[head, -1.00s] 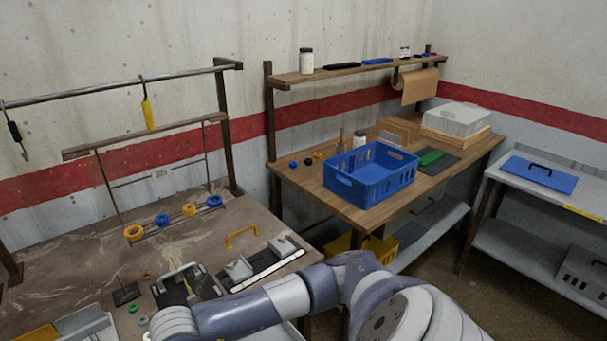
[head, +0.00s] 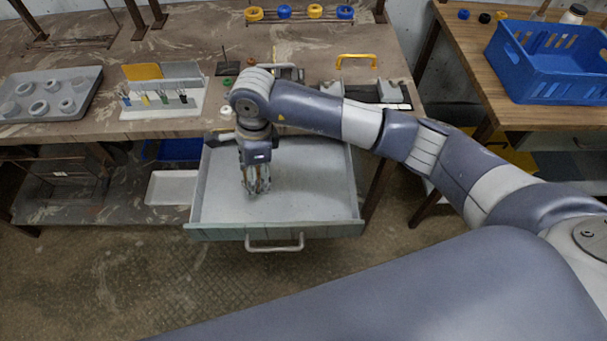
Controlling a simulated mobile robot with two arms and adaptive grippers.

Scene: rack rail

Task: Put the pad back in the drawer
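A grey drawer (head: 310,205) stands pulled open below the front edge of the brown workbench (head: 170,50). Its visible floor looks bare, and its handle (head: 275,245) faces the front. My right arm reaches in from the right, with its wrist over the drawer. My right gripper (head: 257,190) points down over or inside the drawer, in its left half. The fingers are small and blurred, so I cannot tell how far apart they are or whether they hold anything. I cannot make out a pad with certainty. My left gripper is out of view.
On the bench are a grey tray with round parts (head: 50,95), a holder with small tools (head: 160,98) and a yellow handle (head: 356,58). A white bin (head: 170,188) sits on the lower shelf. A blue crate (head: 550,65) stands on the right table.

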